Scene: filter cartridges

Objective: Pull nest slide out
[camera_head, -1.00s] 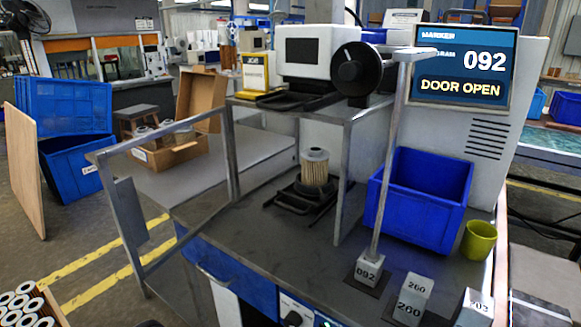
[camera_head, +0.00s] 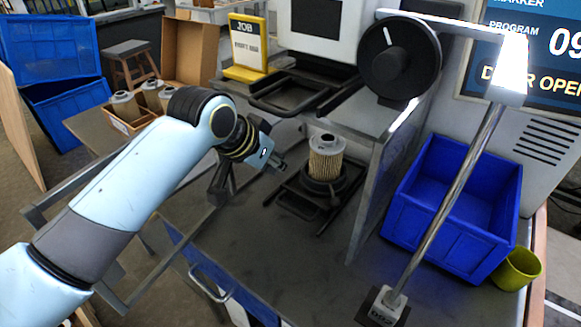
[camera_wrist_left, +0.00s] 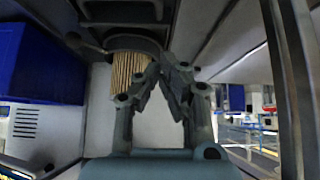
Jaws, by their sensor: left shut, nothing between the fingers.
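The nest slide (camera_head: 298,205) is a black frame on the grey bench, under the marker head. A pleated tan filter cartridge (camera_head: 326,160) stands upright in its round black seat. The cartridge also shows in the left wrist view (camera_wrist_left: 128,75), beyond the fingers. My left gripper (camera_head: 281,166) is just left of the cartridge and above the slide's left side, apparently apart from both. In the left wrist view its fingertips (camera_wrist_left: 167,66) meet with nothing between them. My right gripper is not in view.
A metal post (camera_head: 450,200) rises at the front right, before a blue bin (camera_head: 440,235) and a green cup (camera_head: 517,270). The shelf's grey side panel (camera_head: 375,180) stands right of the slide. A black handwheel (camera_head: 398,58) is above. Bare bench lies in front.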

